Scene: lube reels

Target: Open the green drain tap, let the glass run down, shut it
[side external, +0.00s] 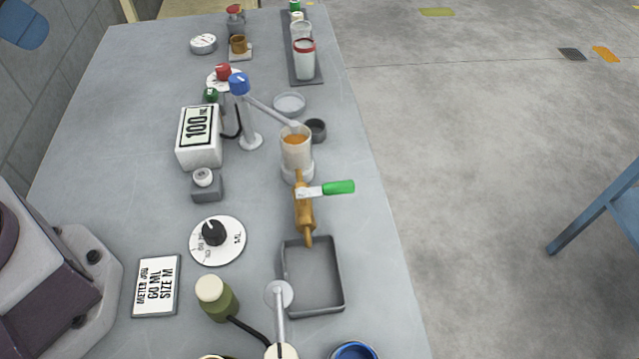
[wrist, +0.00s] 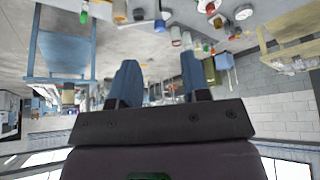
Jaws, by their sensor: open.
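The green drain tap handle (side external: 338,188) sticks out to the right, crosswise to the brass tap body (side external: 304,212). The tap sits below a clear glass (side external: 296,160) in which amber liquid shows. The brass spout points toward an empty-looking grey square tray (side external: 342,285). My gripper (wrist: 160,82) shows in the wrist view with its two blue fingers apart and nothing between them. It is away from the tap.
A meter box (side external: 200,137) reads 100. A blue-topped post (side external: 240,85) with an arm stands beside the glass. Bench right of the handle is clear.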

